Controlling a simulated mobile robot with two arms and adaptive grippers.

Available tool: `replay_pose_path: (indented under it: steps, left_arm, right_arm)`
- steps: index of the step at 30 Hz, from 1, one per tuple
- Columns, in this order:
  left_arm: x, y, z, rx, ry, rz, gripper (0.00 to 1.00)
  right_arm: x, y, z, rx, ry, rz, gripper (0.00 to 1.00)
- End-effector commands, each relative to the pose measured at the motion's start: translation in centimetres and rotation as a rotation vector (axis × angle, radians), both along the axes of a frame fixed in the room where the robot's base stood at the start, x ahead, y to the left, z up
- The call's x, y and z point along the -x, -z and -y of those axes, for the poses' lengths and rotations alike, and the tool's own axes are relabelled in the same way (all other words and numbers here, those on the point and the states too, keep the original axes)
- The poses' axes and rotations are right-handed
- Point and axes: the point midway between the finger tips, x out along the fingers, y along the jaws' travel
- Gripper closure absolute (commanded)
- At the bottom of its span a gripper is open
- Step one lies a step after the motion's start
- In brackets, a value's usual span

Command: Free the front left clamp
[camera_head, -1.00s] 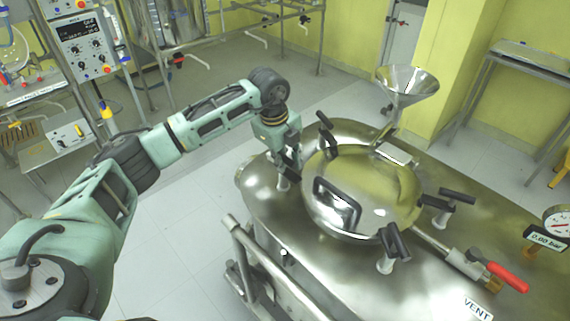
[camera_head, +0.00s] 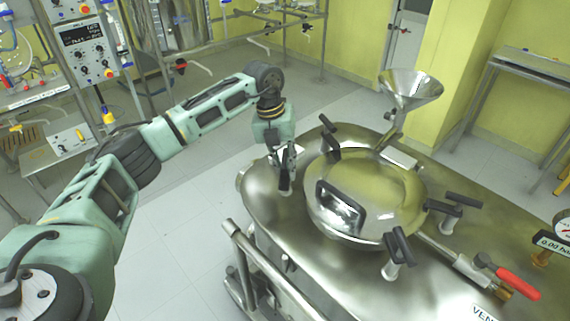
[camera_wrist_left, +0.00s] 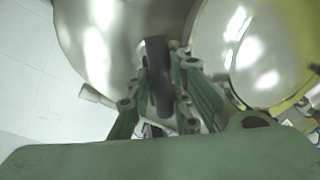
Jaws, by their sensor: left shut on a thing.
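The clamp's foot is mostly hidden. My right gripper is not in view.
Other clamps sit at the lid's back (camera_head: 328,136), right (camera_head: 450,208) and front (camera_head: 398,252). A steel funnel (camera_head: 408,90) stands behind the lid. A red-handled valve (camera_head: 508,277) is at right. A tubular rail (camera_head: 270,262) runs along the vessel's near side.

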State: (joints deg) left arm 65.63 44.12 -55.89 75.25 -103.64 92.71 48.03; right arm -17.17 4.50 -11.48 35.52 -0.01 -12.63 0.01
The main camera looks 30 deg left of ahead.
Motion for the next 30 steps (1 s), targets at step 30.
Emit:
replay_pose_path:
  steps: [30]
  left_arm:
    - [-0.23, -0.38, 0.08, 0.005, 0.085, 0.01, 0.64]
  right_arm:
    - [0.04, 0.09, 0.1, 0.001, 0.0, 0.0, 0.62]
